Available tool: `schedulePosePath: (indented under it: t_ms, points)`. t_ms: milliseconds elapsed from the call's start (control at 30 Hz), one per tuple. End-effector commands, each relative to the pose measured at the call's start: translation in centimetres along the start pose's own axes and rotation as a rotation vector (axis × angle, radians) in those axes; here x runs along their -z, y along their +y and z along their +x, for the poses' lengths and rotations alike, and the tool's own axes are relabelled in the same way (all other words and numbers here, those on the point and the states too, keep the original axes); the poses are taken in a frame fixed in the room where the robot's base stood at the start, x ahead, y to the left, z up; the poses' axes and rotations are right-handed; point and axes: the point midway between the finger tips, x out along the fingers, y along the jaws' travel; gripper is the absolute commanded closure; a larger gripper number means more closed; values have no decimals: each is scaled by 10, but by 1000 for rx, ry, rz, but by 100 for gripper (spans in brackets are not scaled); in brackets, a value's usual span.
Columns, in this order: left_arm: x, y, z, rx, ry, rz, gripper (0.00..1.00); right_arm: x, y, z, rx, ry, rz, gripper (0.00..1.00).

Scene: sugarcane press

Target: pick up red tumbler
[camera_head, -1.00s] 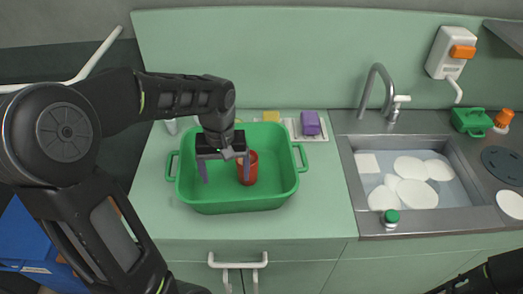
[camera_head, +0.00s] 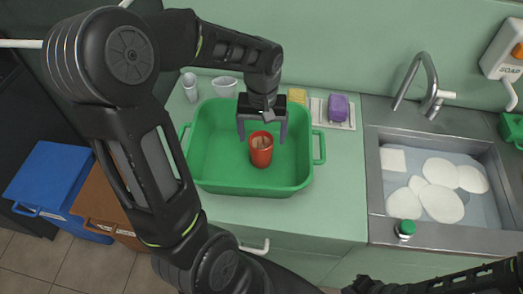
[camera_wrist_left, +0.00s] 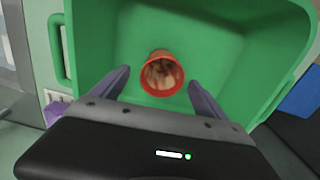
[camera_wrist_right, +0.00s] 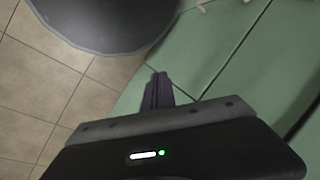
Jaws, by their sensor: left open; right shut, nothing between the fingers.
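The red tumbler (camera_head: 261,153) stands in the green basin (camera_head: 216,180), right of its middle. Something brownish shows inside the tumbler's mouth. My left gripper (camera_head: 263,140) is open above the basin, pointing down, with its fingers apart on either side of the tumbler's rim area. In the left wrist view the tumbler (camera_wrist_left: 161,76) lies between and a little beyond the open fingertips, with gaps on both sides and no contact seen. My right gripper (camera_wrist_right: 158,78) is shut and empty, in front of the green cabinet front.
A sink (camera_head: 374,205) with several white plates is at the right, with a green-capped bottle (camera_head: 405,229) on its near edge. A purple sponge (camera_head: 338,107), a yellow sponge (camera_head: 297,97) and a glass (camera_head: 190,86) stand behind the basin. Blue and brown bins are on the floor at left.

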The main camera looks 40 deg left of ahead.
Motion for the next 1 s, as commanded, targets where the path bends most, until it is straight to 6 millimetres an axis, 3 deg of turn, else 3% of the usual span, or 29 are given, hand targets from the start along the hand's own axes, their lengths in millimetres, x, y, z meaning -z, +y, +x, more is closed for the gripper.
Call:
schedulePosePath:
  t_ms: [367, 733, 1000]
  points:
    - [0, 0, 5, 0, 0, 0, 16, 0, 0, -1, -1, 0, 0, 100]
    - [-2, -3, 51, 1, -2, 0, 16, -2, -3, -11, -4, -3, 3, 100]
    - [-2, -3, 56, -1, 1, 0, 16, -2, -3, -10, -4, -4, 3, 100]
